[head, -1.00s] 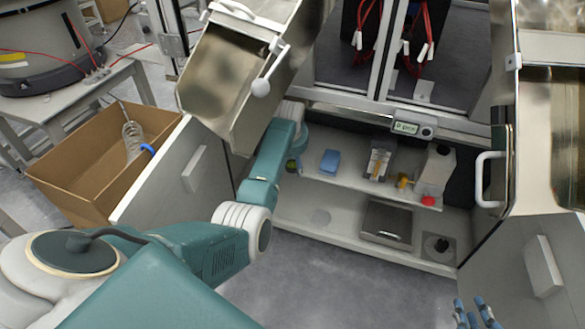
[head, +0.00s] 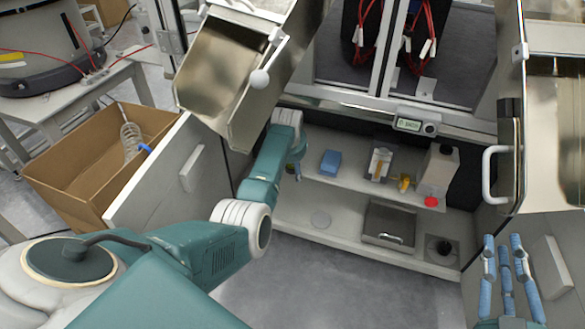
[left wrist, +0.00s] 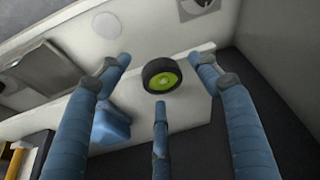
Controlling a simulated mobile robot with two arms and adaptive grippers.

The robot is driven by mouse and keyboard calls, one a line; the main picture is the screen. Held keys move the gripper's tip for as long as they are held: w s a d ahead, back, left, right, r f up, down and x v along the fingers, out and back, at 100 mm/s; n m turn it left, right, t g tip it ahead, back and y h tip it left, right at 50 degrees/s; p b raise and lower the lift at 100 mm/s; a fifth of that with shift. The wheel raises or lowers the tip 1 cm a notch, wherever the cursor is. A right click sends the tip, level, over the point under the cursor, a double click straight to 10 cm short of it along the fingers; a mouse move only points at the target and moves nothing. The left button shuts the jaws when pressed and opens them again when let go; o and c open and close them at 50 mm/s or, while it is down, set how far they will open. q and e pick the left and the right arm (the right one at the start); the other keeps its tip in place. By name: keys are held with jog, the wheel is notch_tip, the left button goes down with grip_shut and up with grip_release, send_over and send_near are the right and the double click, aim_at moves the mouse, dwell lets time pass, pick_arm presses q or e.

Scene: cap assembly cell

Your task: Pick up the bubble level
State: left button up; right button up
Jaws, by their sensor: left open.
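The bubble level is a round black puck with a bright green face (left wrist: 162,76). In the left wrist view it lies between the spread fingertips of my left gripper (left wrist: 160,72), near the edge of a pale shelf. My left gripper is open, and I cannot tell whether any finger touches the puck. In the head view my left arm reaches into the cabinet and mostly hides this gripper and the level at the shelf's left end. My right gripper (head: 505,244) is at lower right, fingers up, open and empty.
A metal box (head: 388,222) stands below. The open door (head: 165,180) borders the left.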

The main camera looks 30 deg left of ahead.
pick_arm(q)
jog(key=c, duration=1.2)
jog(key=shift+r, duration=0.1)
